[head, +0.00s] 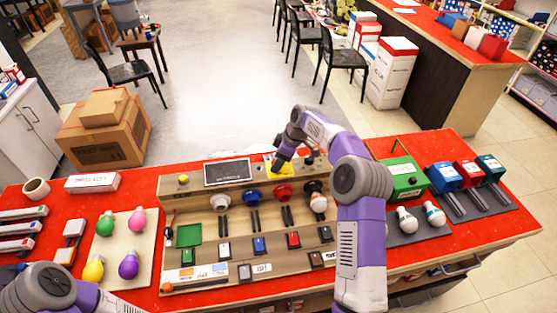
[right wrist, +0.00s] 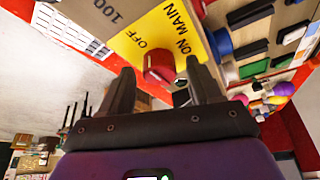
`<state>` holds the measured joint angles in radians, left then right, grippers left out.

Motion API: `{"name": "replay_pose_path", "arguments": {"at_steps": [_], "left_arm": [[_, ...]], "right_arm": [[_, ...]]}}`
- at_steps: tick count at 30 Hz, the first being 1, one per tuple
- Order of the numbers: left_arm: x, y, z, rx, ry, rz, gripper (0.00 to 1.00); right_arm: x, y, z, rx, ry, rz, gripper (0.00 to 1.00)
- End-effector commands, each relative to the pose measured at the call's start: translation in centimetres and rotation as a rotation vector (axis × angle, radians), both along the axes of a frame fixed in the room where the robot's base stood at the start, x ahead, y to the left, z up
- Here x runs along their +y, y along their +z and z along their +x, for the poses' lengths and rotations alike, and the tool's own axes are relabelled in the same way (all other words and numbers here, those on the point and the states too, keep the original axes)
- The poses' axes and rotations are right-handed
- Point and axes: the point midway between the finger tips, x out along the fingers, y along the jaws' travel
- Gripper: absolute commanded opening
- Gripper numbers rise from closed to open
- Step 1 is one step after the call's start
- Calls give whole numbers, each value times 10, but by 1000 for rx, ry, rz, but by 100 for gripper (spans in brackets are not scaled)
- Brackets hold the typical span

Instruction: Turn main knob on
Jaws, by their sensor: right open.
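The main knob (right wrist: 159,62) is red and sits on a yellow plate (right wrist: 140,36) marked "OFF" and "ON MAIN" in the right wrist view. My right gripper (right wrist: 163,88) is open, with one finger on each side of the knob; I cannot tell whether they touch it. In the head view the yellow plate (head: 268,166) is at the back of the wooden test panel (head: 184,205), and my right gripper (head: 281,163) covers the knob there. My left arm shows at the lower left, but its gripper is out of view.
The panel carries a small screen (head: 227,172), several sockets and coloured switches. Bulbs lie on a beige board (head: 109,262) at the left. A green box (head: 402,178) and blue, red and teal tools stand at the right on the red table.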

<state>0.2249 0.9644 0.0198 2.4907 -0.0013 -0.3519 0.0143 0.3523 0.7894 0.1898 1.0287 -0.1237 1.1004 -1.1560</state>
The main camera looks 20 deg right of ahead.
Motion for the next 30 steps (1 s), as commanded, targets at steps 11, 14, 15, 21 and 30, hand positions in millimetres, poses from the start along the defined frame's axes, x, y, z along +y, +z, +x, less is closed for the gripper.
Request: {"name": "replay_pose_path", "arguments": {"at_steps": [11,14,15,21,30], "left_arm": [[0,0,0,0,0,0,43],[0,0,0,0,0,0,43],[0,0,0,0,0,0,43],[0,-1,0,0,0,0,43],[0,-7,0,0,0,0,43]], "right_arm": [[0,0,0,0,0,0,28],[0,1,0,0,0,0,12],[0,1,0,0,0,0,7],[0,1,0,0,-12,0,7],[1,1,-1,-2,-145,0,7]]}}
